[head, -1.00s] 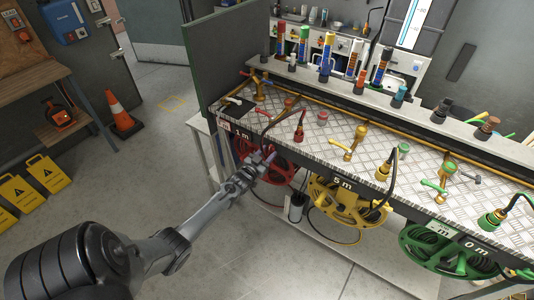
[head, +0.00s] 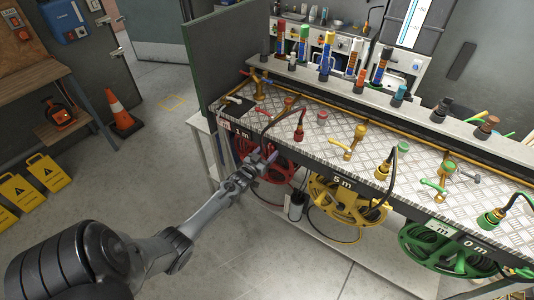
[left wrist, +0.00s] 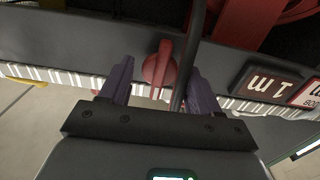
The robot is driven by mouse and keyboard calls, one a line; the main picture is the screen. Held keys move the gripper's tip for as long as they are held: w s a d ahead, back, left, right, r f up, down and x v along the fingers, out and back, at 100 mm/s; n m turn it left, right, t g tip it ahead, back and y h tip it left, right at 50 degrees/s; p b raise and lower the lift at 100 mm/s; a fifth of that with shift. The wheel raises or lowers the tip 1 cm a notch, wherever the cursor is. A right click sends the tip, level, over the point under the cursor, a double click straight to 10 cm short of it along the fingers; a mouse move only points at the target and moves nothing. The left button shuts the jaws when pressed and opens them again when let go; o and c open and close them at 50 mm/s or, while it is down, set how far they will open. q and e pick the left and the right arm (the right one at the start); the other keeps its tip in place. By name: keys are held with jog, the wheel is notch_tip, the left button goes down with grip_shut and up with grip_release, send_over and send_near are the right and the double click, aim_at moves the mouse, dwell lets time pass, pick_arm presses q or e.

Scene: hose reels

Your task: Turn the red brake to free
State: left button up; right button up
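The red brake (left wrist: 158,68) is a small red knob with a raised grip on the dark front rail of the bench. In the left wrist view it lies ahead of and between my left gripper's (left wrist: 160,90) purple fingers, which stand apart on either side of it. No finger visibly touches it. A dark hose runs between the brake and the right-hand finger. My right gripper is not in view.
The yellow reel (head: 345,203) and green reel (head: 440,250) hang to the right along the bench (head: 330,158). Red, yellow and green valves stand on its tread-plate top. A "1 m" label (left wrist: 267,82) sits beside the brake.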

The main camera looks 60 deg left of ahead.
pick_arm(q)
jog(key=shift+o, duration=0.3)
jog(key=shift+s+d, duration=0.25)
jog(key=shift+s, duration=0.25)
jog(key=p+v, duration=0.2)
jog(key=v, duration=0.7)
jog(key=shift+s, duration=0.35)
jog(key=shift+d, duration=0.1)
